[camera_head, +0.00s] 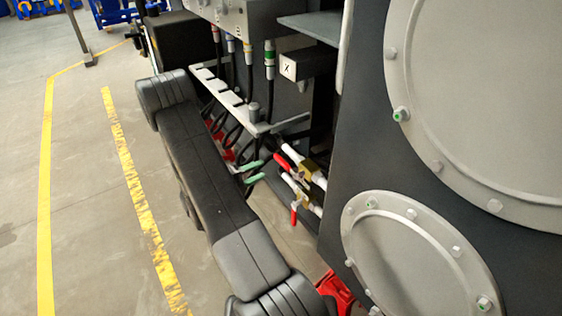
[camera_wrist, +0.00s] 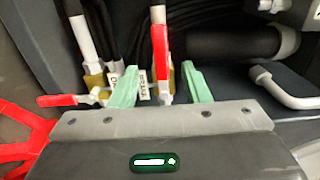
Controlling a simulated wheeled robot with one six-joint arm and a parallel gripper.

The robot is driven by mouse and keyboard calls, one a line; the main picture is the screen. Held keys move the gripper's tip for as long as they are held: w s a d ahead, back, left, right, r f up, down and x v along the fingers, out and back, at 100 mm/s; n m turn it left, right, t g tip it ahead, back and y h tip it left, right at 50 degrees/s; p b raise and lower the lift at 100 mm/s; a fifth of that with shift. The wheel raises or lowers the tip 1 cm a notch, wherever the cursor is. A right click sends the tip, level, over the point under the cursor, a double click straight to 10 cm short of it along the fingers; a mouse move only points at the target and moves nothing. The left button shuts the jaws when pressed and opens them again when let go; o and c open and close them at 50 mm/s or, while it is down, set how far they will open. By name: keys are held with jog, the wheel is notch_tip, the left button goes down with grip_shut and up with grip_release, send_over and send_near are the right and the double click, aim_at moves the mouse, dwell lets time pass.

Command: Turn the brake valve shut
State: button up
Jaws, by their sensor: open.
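Two valves with brass bodies and red lever handles sit on white pipes. In the wrist view, the right valve's red handle (camera_wrist: 161,50) stands upright, along its pipe. A small white tag (camera_wrist: 142,86) hangs beside it, its lettering too small to read surely. The left valve's red handle (camera_wrist: 70,100) lies crosswise to its pipe. My gripper (camera_wrist: 160,70) is open, its green fingers on either side of the upright handle; I cannot tell if they touch it. In the head view my gripper (camera_head: 261,170) is left of the upper handle (camera_head: 284,163); the lower handle (camera_head: 294,215) points down.
A black cylinder (camera_wrist: 240,45) and a bent white pipe (camera_wrist: 285,90) are at right in the wrist view. Black hoses and a slotted grey bracket (camera_head: 225,92) lie behind my arm. A dark panel with round grey covers (camera_head: 415,260) stands right. Open floor is left.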

aim_at(279, 162)
jog(key=x, duration=0.9)
jog(key=shift+w+d+b, duration=0.15)
jog(key=shift+d+b, duration=0.05)
jog(key=shift+b, duration=0.1)
jog(key=shift+c, duration=0.2)
grip_shut()
